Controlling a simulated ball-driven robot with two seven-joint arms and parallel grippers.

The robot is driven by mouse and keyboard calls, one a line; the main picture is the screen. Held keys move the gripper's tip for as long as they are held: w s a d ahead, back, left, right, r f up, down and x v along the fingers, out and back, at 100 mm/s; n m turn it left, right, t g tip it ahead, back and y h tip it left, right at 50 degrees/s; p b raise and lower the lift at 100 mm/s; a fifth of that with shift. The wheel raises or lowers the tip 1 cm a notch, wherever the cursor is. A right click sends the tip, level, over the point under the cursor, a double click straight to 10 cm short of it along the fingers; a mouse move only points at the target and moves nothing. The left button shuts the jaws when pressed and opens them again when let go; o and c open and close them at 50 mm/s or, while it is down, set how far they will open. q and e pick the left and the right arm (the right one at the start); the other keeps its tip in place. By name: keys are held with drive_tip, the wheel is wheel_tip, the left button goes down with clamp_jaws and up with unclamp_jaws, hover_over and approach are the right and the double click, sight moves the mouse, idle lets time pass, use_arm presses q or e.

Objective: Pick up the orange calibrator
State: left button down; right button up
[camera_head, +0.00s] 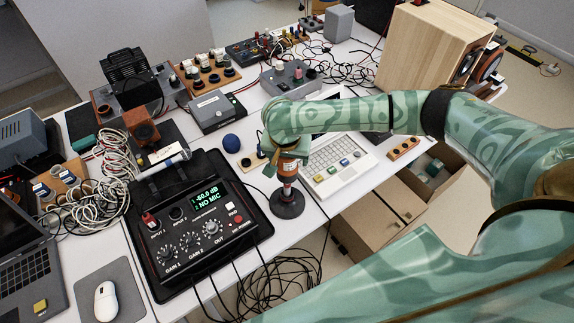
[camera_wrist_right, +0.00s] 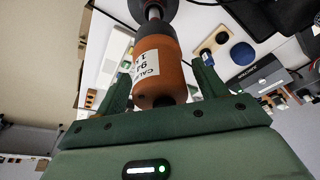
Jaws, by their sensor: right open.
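The orange calibrator (camera_head: 286,168) stands upright on a round black base (camera_head: 287,204) at the table's front edge, right of the black audio box. In the right wrist view the calibrator (camera_wrist_right: 157,78) is an orange cylinder with a white label and a dark neck. My right gripper (camera_head: 284,155) comes down over it from above and hides its upper part in the head view. In the wrist view its green fingers (camera_wrist_right: 161,80) are open, one on each side of the calibrator, with gaps visible. My left gripper is not in view.
The black audio box (camera_head: 199,219) with knobs and display stands close on the left. A white keyboard device (camera_head: 333,165) is close on the right, and a dark blue ball (camera_head: 231,142) lies behind. Loose cables (camera_head: 285,275) hang in front. An open cardboard box (camera_head: 440,185) stands below right.

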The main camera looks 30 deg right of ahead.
drive_tip(key=shift+r, duration=0.15)
drive_tip(key=shift+c, duration=0.3)
drive_tip(key=c, duration=1.2)
drive_tip(key=shift+r, duration=0.1)
drive_tip(key=shift+r, duration=0.3)
wheel_tip(320, 180, up, 2)
drive_tip(key=shift+r+p, duration=0.2)
drive_tip(key=shift+p, duration=0.7)
drive_tip(key=s+d+r+p, duration=0.5)
drive_tip(key=s+r, duration=0.4)
drive_tip(key=s, duration=0.4)
drive_tip(key=shift+d+r, duration=0.15)
drive_tip(key=shift+r, duration=0.25)
